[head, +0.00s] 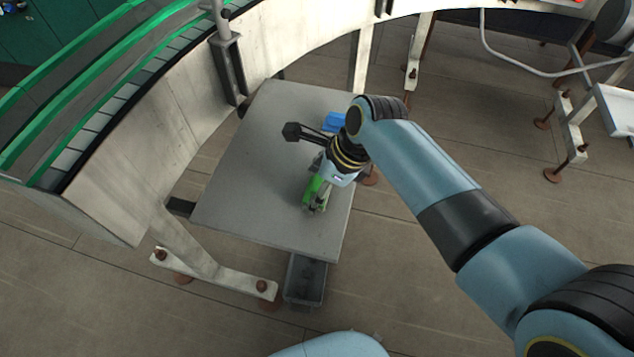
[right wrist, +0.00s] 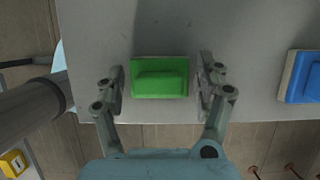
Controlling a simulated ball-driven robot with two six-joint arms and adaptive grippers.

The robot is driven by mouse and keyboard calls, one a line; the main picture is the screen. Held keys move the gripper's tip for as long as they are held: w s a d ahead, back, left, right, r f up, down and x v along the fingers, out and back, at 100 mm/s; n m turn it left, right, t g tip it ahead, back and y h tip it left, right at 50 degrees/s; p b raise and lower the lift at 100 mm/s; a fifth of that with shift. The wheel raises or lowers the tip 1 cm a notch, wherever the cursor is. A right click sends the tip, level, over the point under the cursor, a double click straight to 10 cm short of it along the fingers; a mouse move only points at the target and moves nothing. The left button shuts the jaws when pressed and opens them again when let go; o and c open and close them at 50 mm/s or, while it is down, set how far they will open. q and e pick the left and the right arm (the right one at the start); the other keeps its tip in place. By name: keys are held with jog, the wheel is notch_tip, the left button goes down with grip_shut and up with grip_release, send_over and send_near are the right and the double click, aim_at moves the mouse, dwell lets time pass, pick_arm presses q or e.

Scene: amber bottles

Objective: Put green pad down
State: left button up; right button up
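The green pad (right wrist: 160,78) is a flat green rectangle with a raised block in its middle, and it appears to rest on the grey table (head: 255,150) near its edge. My right gripper (right wrist: 161,86) is open, with one finger on each side of the pad and a narrow gap on both sides. In the head view the green pad (head: 312,188) shows beside my right gripper (head: 318,201), which partly hides it. My left gripper is in neither view.
A blue pad (head: 334,121) lies farther back on the table, also at the right in the right wrist view (right wrist: 303,78). A grey bin (head: 305,280) is below the table's front edge. A curved conveyor with green rails (head: 100,75) stands left. The table's left part is clear.

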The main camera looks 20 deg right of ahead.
jog(key=shift+o, duration=0.7)
jog(key=shift+r, duration=0.25)
jog(key=p+v, duration=0.1)
jog(key=v, duration=1)
jog(key=shift+d+r+p, duration=0.15)
jog(key=shift+r+p, duration=0.15)
jog(key=shift+r, duration=0.1)
